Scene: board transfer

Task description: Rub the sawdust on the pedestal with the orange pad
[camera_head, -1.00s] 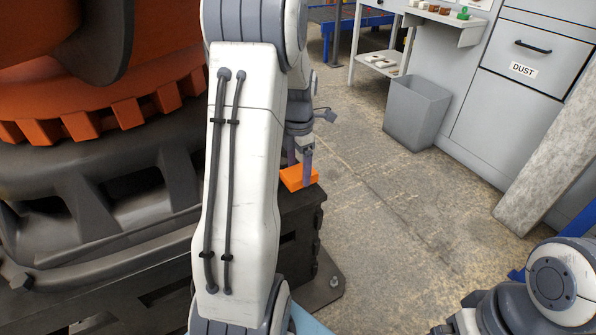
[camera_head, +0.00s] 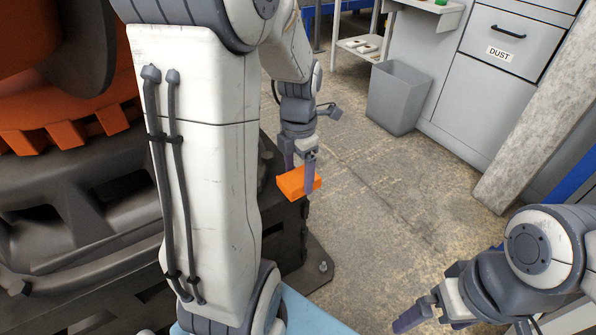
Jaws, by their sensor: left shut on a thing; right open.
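My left gripper (camera_head: 301,172) is shut on the orange pad (camera_head: 291,184), a small block. The pad is at the corner of the dark pedestal (camera_head: 290,240), level with or just above its top; I cannot tell if they touch. My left arm hides much of the pedestal top, and I see no sawdust on the part that shows. My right gripper (camera_head: 436,318) is at the bottom right, open and empty, over the floor and away from the pedestal.
A large orange and black machine (camera_head: 60,110) stands on the pedestal at the left. A grey bin (camera_head: 396,98) stands by a grey cabinet (camera_head: 490,90) with a drawer marked DUST. A concrete post (camera_head: 535,110) rises at the right. The floor (camera_head: 390,200) between is clear.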

